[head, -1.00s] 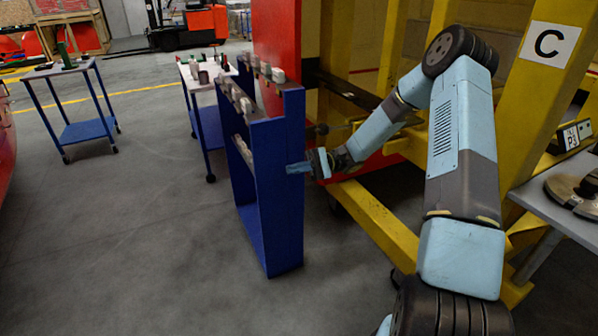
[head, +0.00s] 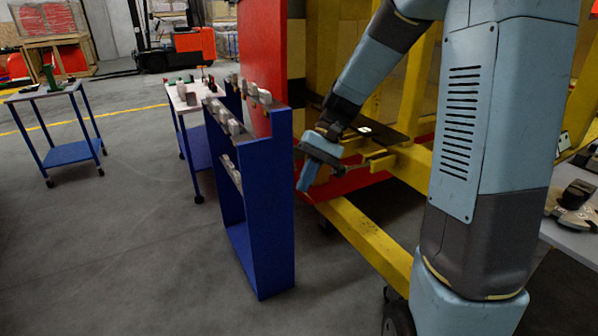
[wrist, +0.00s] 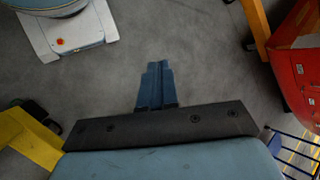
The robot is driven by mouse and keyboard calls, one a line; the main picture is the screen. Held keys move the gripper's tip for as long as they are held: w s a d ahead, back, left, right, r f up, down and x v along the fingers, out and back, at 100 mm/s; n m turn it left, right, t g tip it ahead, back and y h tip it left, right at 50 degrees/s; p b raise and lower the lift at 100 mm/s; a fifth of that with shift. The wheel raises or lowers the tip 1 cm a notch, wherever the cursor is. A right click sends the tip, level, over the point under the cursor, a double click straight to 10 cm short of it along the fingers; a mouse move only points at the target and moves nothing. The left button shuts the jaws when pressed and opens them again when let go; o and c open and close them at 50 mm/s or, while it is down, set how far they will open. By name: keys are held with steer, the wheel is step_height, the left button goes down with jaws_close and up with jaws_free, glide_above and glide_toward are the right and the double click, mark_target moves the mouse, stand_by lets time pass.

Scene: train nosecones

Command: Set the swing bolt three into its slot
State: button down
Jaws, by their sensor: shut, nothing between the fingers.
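My gripper (head: 304,180) is in the middle of the head view, in front of the yellow frame (head: 365,240) and to the right of the blue rack (head: 268,215). Its blue fingers point down and are shut with nothing between them. In the wrist view the closed fingers (wrist: 157,86) stand over bare grey floor. Small grey parts (head: 232,127) sit along the top of the blue rack, and more sit on a lower level. I cannot tell which part, if any, is swing bolt three, and I cannot make out its slot.
A red panel (head: 262,60) stands behind the rack. A white-topped trolley (head: 190,98) and another blue trolley (head: 70,152) stand at the left. A grey table (head: 570,225) is at the right. Open floor (head: 110,250) lies left of the rack.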

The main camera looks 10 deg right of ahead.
steer(key=s+d+r+t+h, duration=0.3)
steer(key=s+d+r+t, duration=0.2)
steer(key=s, duration=0.3)
steer(key=s+d+r+t+h, duration=0.3)
steer(key=s+d+r+t, duration=0.2)
steer(key=s+r, duration=0.3)
steer(key=shift+d+n, duration=0.3)
